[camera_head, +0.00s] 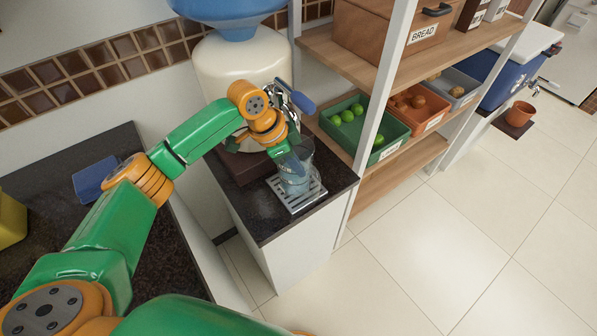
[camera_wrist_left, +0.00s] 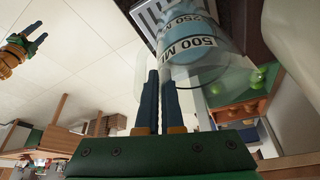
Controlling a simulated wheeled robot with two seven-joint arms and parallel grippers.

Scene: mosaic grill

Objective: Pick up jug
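My left gripper (camera_head: 290,150) is at the jug's upper part. In the left wrist view its two dark fingers (camera_wrist_left: 161,75) are close together at the jug's clear edge, with only a narrow gap. They look closed on a thin part of it; whether this is wall or handle is unclear. My right gripper (camera_wrist_left: 36,40) shows in the left wrist view, fingers apart and empty.
A large cream dispenser with a blue top (camera_head: 235,70) stands behind the jug. A wooden shelf (camera_head: 345,60) with a green crate of limes (camera_head: 372,150) stands close on the right. A blue block (camera_head: 93,178) lies on the left counter.

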